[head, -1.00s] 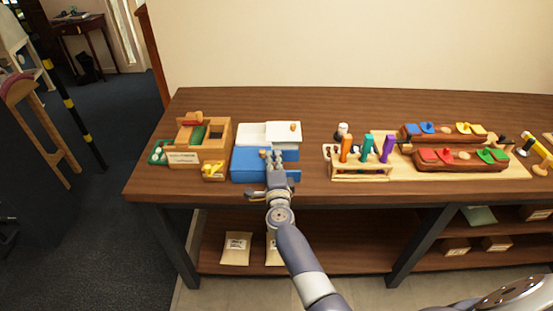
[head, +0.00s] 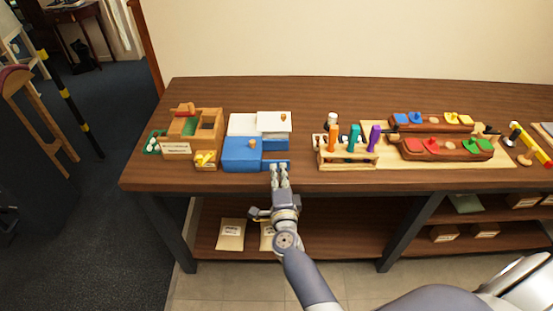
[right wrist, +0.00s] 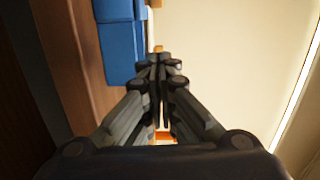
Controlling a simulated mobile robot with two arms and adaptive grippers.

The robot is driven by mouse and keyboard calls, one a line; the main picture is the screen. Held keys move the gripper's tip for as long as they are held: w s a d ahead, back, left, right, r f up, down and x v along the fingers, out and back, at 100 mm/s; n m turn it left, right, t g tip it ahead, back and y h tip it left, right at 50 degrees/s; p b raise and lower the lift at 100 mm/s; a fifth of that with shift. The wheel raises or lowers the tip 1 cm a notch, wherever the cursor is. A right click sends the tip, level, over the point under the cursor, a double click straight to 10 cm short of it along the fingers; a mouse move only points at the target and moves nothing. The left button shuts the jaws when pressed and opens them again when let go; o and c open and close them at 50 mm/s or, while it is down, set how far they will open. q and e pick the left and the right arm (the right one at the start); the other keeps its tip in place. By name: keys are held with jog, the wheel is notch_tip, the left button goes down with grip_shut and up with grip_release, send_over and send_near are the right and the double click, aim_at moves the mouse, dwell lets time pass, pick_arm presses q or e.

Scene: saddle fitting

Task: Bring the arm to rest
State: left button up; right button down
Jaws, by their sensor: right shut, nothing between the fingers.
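My right gripper (head: 279,170) is at the table's front edge, just in front of a blue box (head: 243,155). Its fingers point toward the back, and no object shows in them. In the right wrist view the gripper (right wrist: 160,65) is shut, its fingertips close together. The blue box (right wrist: 121,45) shows beyond them to the left. I cannot tell whether the fingertips touch the box. My right arm reaches up from the bottom of the head view. My left gripper is not in view.
The wooden table (head: 340,95) is bare along its back. A wooden box unit (head: 191,130) stands left of the blue box. A peg rack (head: 346,158) and red-and-green tray (head: 447,149) stand to the right. Packets (head: 231,235) lie on the shelf below.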

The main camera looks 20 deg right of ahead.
jog(key=s+a+f+n+g+y+b, duration=0.15)
jog(key=s+f+n, duration=0.4)
jog(key=f, duration=0.55)
jog(key=s+a+f+n+g+y+p, duration=0.1)
jog(key=s+a+f+n+g+y, duration=0.25)
jog(key=s+f, duration=0.45)
jog(key=s+a+f+n+g+y+b, duration=0.15)
jog(key=s+f+n, duration=0.3)
jog(key=f, duration=0.85)
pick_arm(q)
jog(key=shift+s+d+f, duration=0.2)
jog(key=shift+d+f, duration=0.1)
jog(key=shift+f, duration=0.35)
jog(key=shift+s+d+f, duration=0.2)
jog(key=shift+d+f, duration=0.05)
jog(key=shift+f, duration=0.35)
pick_arm(e)
jog(key=s+d+f+n+g, duration=0.2)
jog(key=s+f, duration=0.4)
jog(key=s, duration=0.5)
jog(key=s+d+f+n+g+h, duration=0.1)
jog(key=s+f+n+g, duration=0.3)
jog(key=s, duration=0.7)
jog(key=s+d+f+n+g, duration=0.3)
jog(key=s+f, duration=0.4)
jog(key=s, duration=0.4)
jog(key=shift+s+d+f+n, duration=0.35)
jog(key=shift+d+f+n, duration=0.1)
jog(key=shift+n, duration=0.1)
